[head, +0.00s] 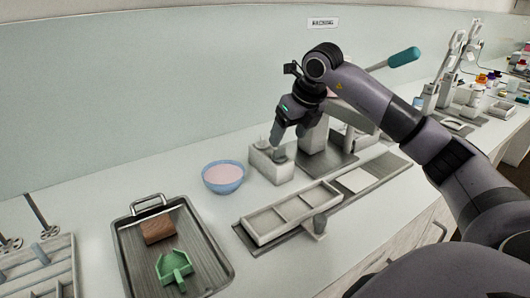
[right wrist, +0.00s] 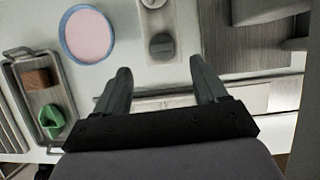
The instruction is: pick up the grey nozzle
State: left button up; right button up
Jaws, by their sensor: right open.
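The grey nozzle (right wrist: 162,45) shows in the right wrist view as a dark grey round piece with a ridge across its top, at the front end of a white block (right wrist: 158,22). In the head view, the white block (head: 265,166) stands on the counter, and the nozzle (head: 279,155) is mostly hidden by my right gripper (head: 277,143). My right gripper is open and empty, pointing down over the block. In the right wrist view, the nozzle lies just beyond the gap between its fingertips (right wrist: 160,68). My left gripper is not in view.
A blue bowl (head: 223,187) with pink contents stands left of the block. A white divided tray (head: 252,228) lies in front. A grey machine (head: 312,140) stands behind.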

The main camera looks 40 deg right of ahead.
aim_at(281, 150)
jog(key=shift+w+d+f, duration=0.1)
jog(key=shift+w+d, duration=0.25)
jog(key=shift+d, duration=0.05)
jog(key=x, duration=0.4)
jog(key=p+x, duration=0.1)
jog(key=x, duration=0.1)
jog(key=shift+a+f, duration=0.25)
jog(key=shift+a, duration=0.05)
jog(key=c, duration=1.1)
